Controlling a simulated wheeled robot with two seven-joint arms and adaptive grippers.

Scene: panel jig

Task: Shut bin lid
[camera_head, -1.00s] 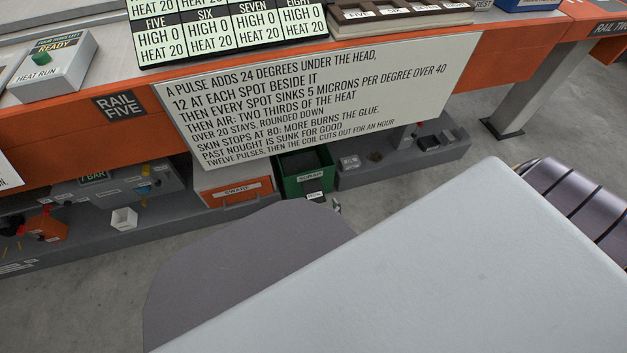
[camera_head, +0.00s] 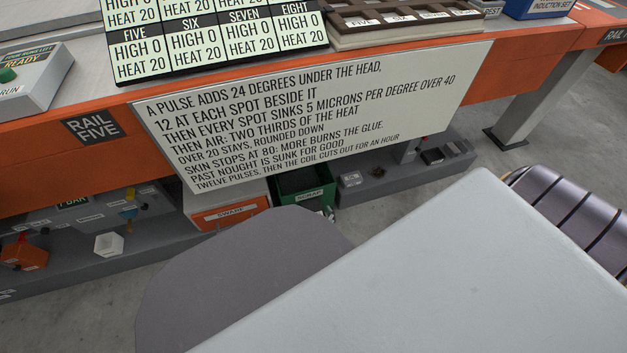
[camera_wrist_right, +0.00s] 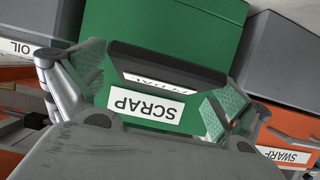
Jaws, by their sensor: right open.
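The green scrap bin (camera_head: 292,200) stands low under the rail, its top showing dark in the head view. In the right wrist view the green bin (camera_wrist_right: 165,25) fills the middle, with a white SCRAP label. A dark bar-like part (camera_wrist_right: 165,62) with a partly covered label crosses it; I cannot tell whether it belongs to the lid, nor how far the lid is open. My right gripper (camera_wrist_right: 155,88) is open, its fingers on either side of this part, no grip visible. In the head view only a bit of that gripper (camera_head: 329,213) shows beside the bin. My left gripper is out of view.
An orange swarf bin (camera_head: 230,215) stands close beside the scrap bin. A large rule board (camera_head: 310,110) hangs from the orange rail above. A grey shelf (camera_head: 400,178) with small parts runs to the right.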

